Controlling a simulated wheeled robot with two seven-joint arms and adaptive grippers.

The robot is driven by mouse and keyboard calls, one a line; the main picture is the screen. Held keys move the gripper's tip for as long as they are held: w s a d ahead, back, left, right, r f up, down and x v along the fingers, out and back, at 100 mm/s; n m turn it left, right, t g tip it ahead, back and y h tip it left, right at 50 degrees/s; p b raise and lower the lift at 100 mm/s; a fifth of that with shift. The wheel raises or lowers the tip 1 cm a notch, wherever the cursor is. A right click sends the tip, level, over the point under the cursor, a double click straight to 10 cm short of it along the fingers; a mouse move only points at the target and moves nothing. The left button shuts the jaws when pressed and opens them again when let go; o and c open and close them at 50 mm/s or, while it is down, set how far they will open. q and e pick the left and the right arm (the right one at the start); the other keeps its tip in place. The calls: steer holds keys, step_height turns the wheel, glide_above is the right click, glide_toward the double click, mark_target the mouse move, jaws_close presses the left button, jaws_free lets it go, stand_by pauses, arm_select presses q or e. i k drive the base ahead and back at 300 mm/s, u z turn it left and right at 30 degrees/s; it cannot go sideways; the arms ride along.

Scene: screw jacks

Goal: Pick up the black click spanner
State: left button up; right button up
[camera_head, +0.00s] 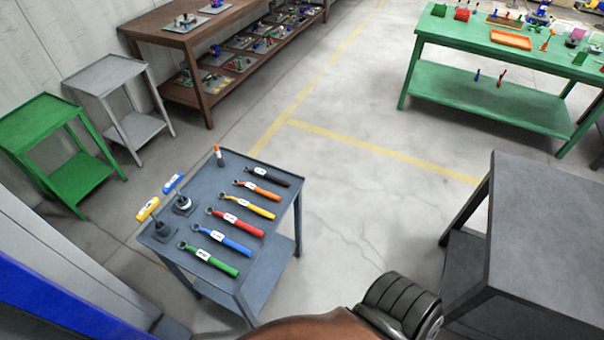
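The black click spanner (272,176) lies flat on the blue-grey table (205,163), farthest back in a row of spanners. Its ring head points left and its handle points right, with a white label near the middle. Nothing covers it. In front of it lie an orange spanner (264,191), a yellow spanner (260,210), a red spanner (249,228), a blue spanner (238,246) and a green spanner (224,267). Neither of my grippers shows in the head view.
Dark upright pieces (183,203) stand along the table's left side, with an orange-topped piece (218,153) at the back. A green table (480,42) stands back right, a dark table (550,230) right. Open floor (350,200) lies between.

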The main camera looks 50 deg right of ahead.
mark_target(262, 172)
steer(key=z, duration=1.3)
